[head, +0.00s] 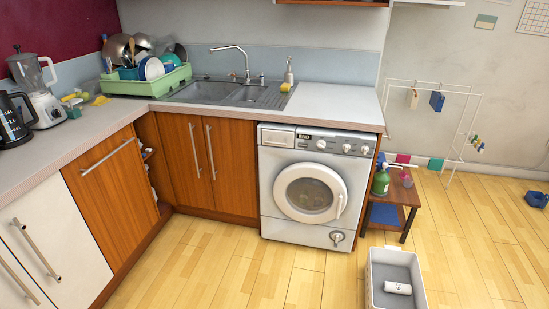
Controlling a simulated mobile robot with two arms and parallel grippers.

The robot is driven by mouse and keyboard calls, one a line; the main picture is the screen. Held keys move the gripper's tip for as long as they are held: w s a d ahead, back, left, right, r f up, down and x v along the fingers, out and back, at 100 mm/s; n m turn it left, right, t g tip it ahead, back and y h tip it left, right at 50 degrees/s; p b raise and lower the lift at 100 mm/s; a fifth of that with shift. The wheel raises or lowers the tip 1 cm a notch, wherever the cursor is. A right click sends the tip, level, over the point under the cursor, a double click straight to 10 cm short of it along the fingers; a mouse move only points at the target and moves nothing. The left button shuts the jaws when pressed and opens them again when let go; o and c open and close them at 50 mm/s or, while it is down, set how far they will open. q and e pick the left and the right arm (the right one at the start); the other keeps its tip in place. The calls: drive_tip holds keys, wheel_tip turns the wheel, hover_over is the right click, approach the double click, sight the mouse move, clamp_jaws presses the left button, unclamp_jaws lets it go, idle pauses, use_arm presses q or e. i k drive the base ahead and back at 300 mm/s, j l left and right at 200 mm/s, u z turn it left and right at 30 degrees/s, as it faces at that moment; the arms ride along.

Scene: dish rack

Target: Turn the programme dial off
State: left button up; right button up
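A white front-loading washing machine (266,190) stands under the worktop, its round door (310,193) shut, with something inside behind the glass. Its control panel along the top carries several round knobs. The left one, the programme dial by its look (321,144), sits near the panel's middle. Two more knobs (346,148) (365,150) sit to its right. The dial's pointer and markings are too small to read, so I cannot tell its setting. Neither of my grippers is in view, and nothing is touching the machine.
The floor (240,275) in front of the machine is clear. A grey open bin (372,285) holding a white roll-like item stands at front right. A low side table (400,190) with a green bottle (380,182) stands right of the machine, a drying rack (463,125) beyond.

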sight(320, 143)
drive_tip(key=i+j+z, duration=0.25)
drive_tip(key=i, duration=0.3)
drive_tip(key=i+j+z, duration=0.25)
drive_tip(key=i, duration=0.25)
